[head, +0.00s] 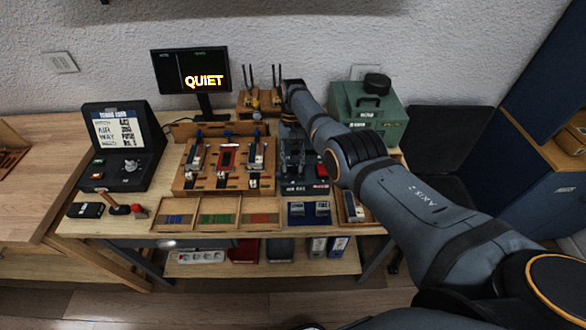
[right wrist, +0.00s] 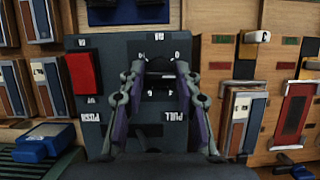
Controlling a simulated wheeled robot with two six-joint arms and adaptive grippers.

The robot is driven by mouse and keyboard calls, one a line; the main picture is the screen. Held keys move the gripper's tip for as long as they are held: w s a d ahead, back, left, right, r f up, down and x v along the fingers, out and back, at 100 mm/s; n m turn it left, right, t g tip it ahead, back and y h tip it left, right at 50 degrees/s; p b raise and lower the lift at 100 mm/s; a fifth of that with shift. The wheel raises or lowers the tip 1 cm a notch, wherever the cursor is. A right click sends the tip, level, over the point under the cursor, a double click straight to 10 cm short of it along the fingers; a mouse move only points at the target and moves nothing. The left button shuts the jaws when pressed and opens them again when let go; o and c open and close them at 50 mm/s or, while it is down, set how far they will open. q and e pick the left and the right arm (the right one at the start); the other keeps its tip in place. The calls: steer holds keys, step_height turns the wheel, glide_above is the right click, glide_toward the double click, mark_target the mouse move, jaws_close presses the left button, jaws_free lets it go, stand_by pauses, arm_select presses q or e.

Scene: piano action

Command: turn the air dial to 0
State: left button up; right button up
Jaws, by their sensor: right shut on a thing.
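The air box (head: 306,186) is a dark grey unit right of the middle of the bench, and its face also fills the middle of the right wrist view (right wrist: 90,60). The air dial (right wrist: 160,66) is a dark round knob among small white marks, seen upside down and mostly hidden by the fingers. My right gripper (right wrist: 160,76) is shut on the dial, one finger on each side; it also shows over the box in the head view (head: 293,148). The dial's exact setting cannot be read. My left gripper is not in view.
A red button (right wrist: 83,73) sits on the same face beside the dial. A wooden rack (head: 184,186) with piano parts stands left of the box. A green case (head: 340,104) stands behind it. A screen (head: 165,74) reads QUIET. A dark console (head: 150,172) stands at far left.

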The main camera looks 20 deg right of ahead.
steer(key=n+h+b, duration=0.1)
steer(key=n, duration=0.1)
steer(key=shift+a+f+n, duration=0.1)
steer(key=shift+n, duration=0.3)
steer(key=shift+n+h, duration=0.4)
steer(key=shift+n, duration=0.5)
steer(key=shift+a+n+h+p, duration=0.1)
steer(key=shift+n+h+p, duration=0.3)
steer(key=shift+n, duration=0.8)
arm_select(q)
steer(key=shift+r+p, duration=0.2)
steer(key=shift+p, duration=0.45)
arm_select(e)
steer(key=shift+n+h, duration=0.5)
steer(key=shift+n, duration=0.6)
steer(key=shift+s, duration=0.1)
steer(key=o, duration=1.2)
steer(key=shift+c, duration=0.2)
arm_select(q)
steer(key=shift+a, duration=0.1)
